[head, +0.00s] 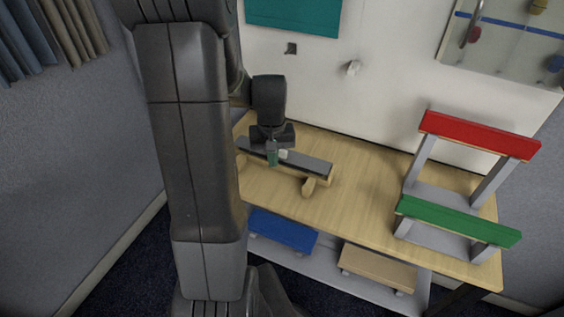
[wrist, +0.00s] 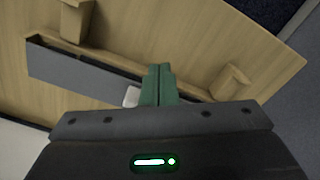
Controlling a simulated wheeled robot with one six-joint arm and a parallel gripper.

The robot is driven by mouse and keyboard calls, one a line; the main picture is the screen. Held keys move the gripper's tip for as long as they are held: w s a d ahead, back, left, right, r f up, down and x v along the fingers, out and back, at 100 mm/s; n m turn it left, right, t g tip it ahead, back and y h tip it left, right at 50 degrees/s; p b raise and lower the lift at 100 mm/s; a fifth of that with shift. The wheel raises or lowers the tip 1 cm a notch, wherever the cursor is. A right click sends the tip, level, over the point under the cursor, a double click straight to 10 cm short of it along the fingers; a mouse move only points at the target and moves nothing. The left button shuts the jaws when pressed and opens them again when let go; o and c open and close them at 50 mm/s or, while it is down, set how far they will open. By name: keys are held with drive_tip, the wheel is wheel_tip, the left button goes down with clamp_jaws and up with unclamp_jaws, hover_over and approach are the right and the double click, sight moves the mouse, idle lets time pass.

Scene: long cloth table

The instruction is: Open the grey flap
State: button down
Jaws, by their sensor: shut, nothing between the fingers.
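The grey flap (head: 312,164) is a long narrow panel in a wooden frame (head: 285,178) on the table. It also shows in the wrist view (wrist: 72,78), with a dark gap along its upper edge there. A small white knob (head: 284,154) sits on the flap, and it shows beside my fingers in the wrist view (wrist: 131,97). My gripper (head: 272,160) points down at the flap, just left of the knob in the head view. Its green fingers (wrist: 160,72) are shut together with nothing between them. I cannot tell whether they touch the flap or knob.
The wooden table (head: 360,205) is clear between the flap and a rack with a red shelf (head: 480,136) and a green shelf (head: 455,221) at the right. A blue block (head: 282,232) and a tan block (head: 377,268) sit on a lower shelf. A wall stands behind.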

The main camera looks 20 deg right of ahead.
drive_tip(key=shift+d, duration=0.1)
idle(0.3)
drive_tip(key=shift+w+d, duration=0.65)
drive_tip(key=shift+d, duration=0.05)
drive_tip(key=shift+w, duration=0.1)
